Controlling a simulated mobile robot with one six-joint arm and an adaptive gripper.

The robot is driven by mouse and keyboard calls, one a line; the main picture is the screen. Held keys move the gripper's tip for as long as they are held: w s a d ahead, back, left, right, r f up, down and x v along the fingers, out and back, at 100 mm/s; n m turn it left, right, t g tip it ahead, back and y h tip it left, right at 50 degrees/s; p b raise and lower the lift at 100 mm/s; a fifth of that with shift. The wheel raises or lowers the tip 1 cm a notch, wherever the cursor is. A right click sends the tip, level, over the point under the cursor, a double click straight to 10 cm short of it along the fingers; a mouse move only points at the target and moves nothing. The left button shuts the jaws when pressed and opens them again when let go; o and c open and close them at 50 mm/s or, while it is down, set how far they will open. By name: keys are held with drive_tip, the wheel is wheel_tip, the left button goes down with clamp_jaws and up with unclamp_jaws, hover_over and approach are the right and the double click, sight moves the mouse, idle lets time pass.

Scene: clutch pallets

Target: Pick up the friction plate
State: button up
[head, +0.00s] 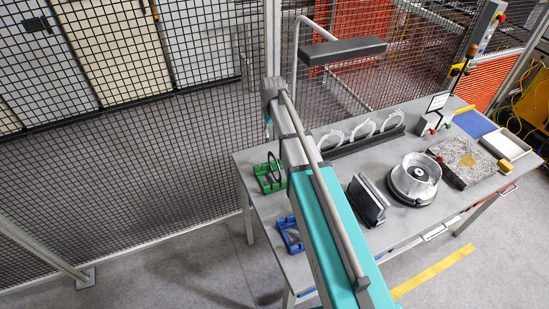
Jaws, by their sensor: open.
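A thin dark ring (274,168), which looks like the friction plate, stands upright in a green holder (266,184) at the left end of the grey table (250,160). My arm (318,190) reaches up from the bottom of the head view and partly covers the area just right of the green holder. The arm's far joint is above and behind the ring in the picture. My gripper does not show; it is hidden behind the arm, so its place relative to the ring cannot be told.
A black rack (372,143) holds several pale rings. A blue holder (289,236), a dark slanted stand (367,200), a round metal housing (415,176) and a speckled stone block (463,163) stand on the table. Wire mesh fencing (140,130) runs behind.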

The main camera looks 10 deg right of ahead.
drive_tip(key=shift+w+r, duration=0.2)
drive_tip(key=shift+d+f, duration=0.1)
drive_tip(key=shift+f, duration=0.15)
wheel_tip(320, 180, down, 8)
drive_tip(key=b, duration=0.8)
drive_tip(key=shift+b, duration=0.35)
drive_tip(key=shift+f, duration=0.15)
drive_tip(key=f+b, duration=0.3)
drive_tip(key=shift+w+d+f, duration=0.1)
drive_tip(key=shift+w+f, duration=0.05)
drive_tip(key=shift+w, duration=0.1)
drive_tip(key=shift+f+b, duration=0.9)
drive_tip(key=shift+b, duration=0.2)
